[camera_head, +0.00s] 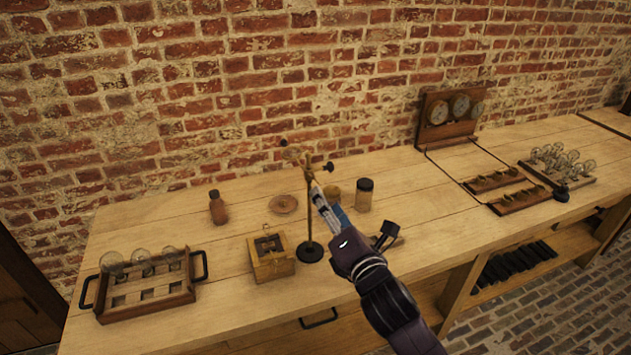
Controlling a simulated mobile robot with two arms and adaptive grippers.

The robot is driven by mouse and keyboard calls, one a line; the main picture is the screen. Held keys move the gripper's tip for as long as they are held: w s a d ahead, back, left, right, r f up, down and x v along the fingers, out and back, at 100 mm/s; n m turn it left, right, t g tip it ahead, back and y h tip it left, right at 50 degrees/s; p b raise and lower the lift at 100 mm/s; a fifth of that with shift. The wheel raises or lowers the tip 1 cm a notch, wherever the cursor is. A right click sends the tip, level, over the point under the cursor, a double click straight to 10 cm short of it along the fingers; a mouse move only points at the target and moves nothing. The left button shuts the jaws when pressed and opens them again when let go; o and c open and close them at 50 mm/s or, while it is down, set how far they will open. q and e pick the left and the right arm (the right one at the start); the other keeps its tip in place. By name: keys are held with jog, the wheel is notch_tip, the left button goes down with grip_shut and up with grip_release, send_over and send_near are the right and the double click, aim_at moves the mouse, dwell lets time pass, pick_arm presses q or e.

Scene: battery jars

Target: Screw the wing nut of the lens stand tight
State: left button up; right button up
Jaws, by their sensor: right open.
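The lens stand (309,222) stands upright on the wooden bench, with a round dark base (310,252) and a thin rod. A small round lens (291,153) sits at its upper left. A small dark piece (328,167), which looks like the wing nut, sticks out to the right near the top of the rod. My right gripper (316,188) is open, its fingertips just below this piece and close beside the rod. I cannot tell whether they touch the stand. The gripper hides part of the bench behind it. My left gripper is not in view.
A wooden box (272,265) stands close left of the stand's base. A brown bottle (218,207) and a dark-lidded jar (364,196) stand behind. A tray with glass bulbs (147,300) is at the front left. A gauge panel (450,118) stands against the brick wall.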

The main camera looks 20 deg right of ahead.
aim_at(313, 178)
jog(key=shift+n, duration=0.3)
jog(key=w, duration=0.2)
jog(key=w+p, duration=0.1)
jog(key=w, duration=0.2)
jog(key=w+p, duration=0.1)
jog(key=w, duration=0.2)
jog(key=shift+a+r, duration=0.25)
jog(key=shift+r, duration=0.15)
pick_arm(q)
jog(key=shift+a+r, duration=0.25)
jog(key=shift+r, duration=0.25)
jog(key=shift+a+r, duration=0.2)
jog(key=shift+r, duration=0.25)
pick_arm(e)
jog(key=c, duration=1.1)
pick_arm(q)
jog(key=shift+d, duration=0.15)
pick_arm(e)
jog(key=shift+c, duration=0.3)
